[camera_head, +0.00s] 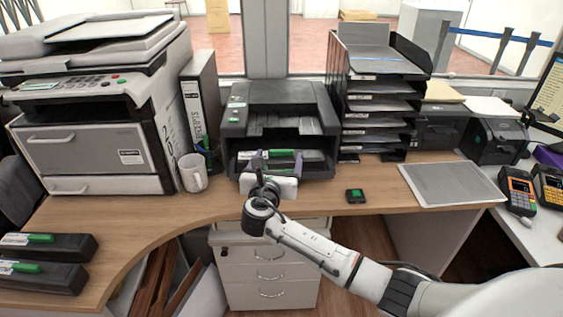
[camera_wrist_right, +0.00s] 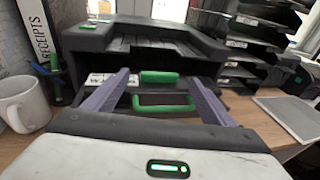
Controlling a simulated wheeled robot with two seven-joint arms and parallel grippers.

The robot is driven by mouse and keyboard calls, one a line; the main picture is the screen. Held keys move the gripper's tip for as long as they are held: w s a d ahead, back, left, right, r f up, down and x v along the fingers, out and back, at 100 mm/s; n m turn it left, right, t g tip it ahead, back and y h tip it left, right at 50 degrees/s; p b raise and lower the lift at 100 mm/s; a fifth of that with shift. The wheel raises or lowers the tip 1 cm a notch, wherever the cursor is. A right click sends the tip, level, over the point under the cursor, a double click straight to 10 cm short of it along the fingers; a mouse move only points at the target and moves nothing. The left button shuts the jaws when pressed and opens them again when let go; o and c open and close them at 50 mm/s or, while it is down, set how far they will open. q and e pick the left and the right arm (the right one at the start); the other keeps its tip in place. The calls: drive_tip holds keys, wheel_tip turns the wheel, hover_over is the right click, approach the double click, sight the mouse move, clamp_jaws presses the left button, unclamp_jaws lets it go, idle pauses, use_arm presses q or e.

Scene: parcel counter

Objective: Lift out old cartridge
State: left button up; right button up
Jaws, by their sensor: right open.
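The black printer (camera_head: 235,130) stands on the desk with its front bay open; it also fills the middle of the right wrist view (camera_wrist_right: 95,42). A dark cartridge with a white label and a green handle (camera_wrist_right: 165,101) sits in the bay. A second green piece (camera_wrist_right: 160,76) shows just behind the handle. My right gripper (camera_head: 279,162) is at the bay front, its two purple-grey fingers (camera_wrist_right: 160,82) spread on either side of the green handle. No finger visibly touches the handle. My left gripper is not in view.
Two black cartridges with green tabs (camera_head: 45,247) (camera_head: 40,277) lie at the desk's left. A white mug (camera_head: 193,172) and binder (camera_head: 199,105) stand left of the printer, a paper-tray stack (camera_head: 380,105) right. A small black-and-green item (camera_head: 355,196) lies on clear desk.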

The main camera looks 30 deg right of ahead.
drive_tip(key=shift+x, duration=1.25)
drive_tip(key=c, duration=1.3)
drive_tip(key=shift+r, duration=0.1)
drive_tip(key=shift+c, duration=1.1)
